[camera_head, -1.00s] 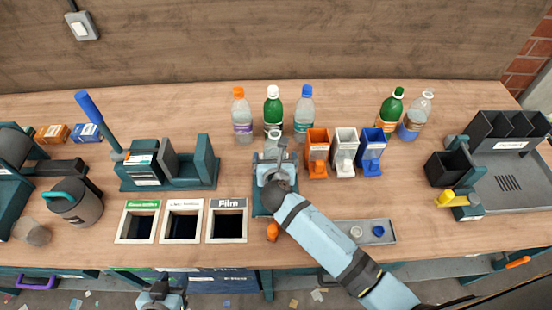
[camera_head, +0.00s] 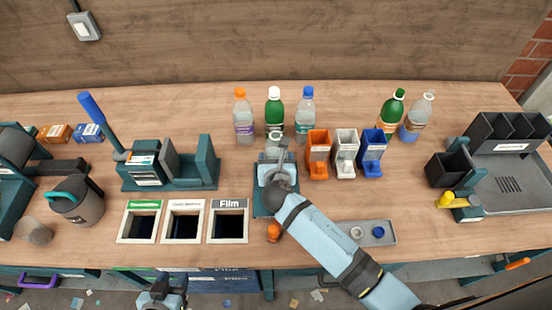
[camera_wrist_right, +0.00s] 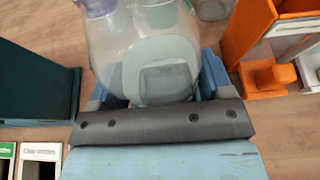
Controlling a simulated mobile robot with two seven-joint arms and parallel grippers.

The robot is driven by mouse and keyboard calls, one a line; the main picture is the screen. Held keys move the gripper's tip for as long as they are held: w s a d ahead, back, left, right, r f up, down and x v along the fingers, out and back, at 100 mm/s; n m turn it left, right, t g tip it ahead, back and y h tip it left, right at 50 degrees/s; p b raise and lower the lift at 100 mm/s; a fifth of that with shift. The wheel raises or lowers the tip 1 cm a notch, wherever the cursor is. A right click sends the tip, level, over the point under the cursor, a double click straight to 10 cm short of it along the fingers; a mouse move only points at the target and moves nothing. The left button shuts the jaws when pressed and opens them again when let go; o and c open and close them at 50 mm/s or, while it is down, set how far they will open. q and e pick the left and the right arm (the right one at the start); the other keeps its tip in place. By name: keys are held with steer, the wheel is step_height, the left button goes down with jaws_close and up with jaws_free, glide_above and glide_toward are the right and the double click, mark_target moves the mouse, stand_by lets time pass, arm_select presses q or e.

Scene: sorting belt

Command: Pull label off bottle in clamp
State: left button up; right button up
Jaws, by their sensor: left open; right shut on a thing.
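A clear bottle (camera_head: 274,136) stands in the clamp (camera_head: 262,205), a teal stand at the middle of the bench with an orange knob (camera_head: 273,232) in front. My right gripper (camera_head: 277,160) reaches in from the lower right and hides much of the bottle and clamp. In the right wrist view the clear bottle (camera_wrist_right: 120,45) is between the fingers of my right gripper (camera_wrist_right: 155,90), which is shut on it. I cannot make out the label's edges. My left gripper (camera_head: 162,298) is open and empty, low in front of the bench.
Three framed bins (camera_head: 183,204) lie left of the clamp, one marked Film (camera_head: 229,203). Several bottles (camera_head: 274,108) stand behind. Orange, white (camera_head: 345,152) and blue holders stand close on the right. A grey tray (camera_head: 350,242) with caps is at the front right.

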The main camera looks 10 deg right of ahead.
mark_target(276, 143)
steer(key=shift+r+p, duration=1.35)
steer(key=shift+p, duration=0.5)
stand_by(0.5)
steer(key=shift+r+p, duration=1.4)
steer(key=shift+p, duration=0.25)
steer(key=shift+r+p, duration=0.45)
steer(key=shift+r, duration=0.65)
steer(key=shift+r, duration=2.5)
steer(key=shift+r, duration=2.5)
